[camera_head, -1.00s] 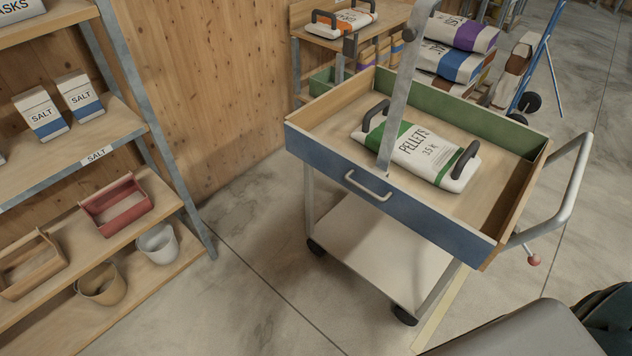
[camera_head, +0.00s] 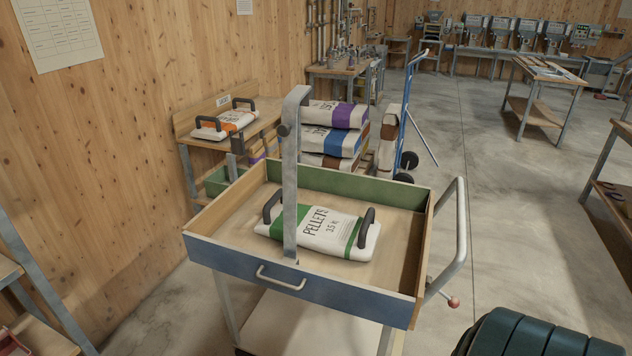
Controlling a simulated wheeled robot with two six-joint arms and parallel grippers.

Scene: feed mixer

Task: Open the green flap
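A cart tray stands before me, with a blue front wall (camera_head: 335,293) that has a metal handle (camera_head: 281,278). Its far wall is a green panel (camera_head: 350,184), standing upright; I cannot tell whether this is the green flap. A white and green pellets bag (camera_head: 318,228) with two dark handles lies in the tray. A grey metal post (camera_head: 290,185) rises at the front wall and hides part of the bag. Neither of my grippers is in view.
A bent metal push handle (camera_head: 461,235) with a red knob (camera_head: 453,302) sticks out at the tray's right. Stacked sacks (camera_head: 330,142) and a blue hand truck (camera_head: 408,105) stand behind. A wooden bench (camera_head: 192,131) holds an orange-marked bag (camera_head: 225,124).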

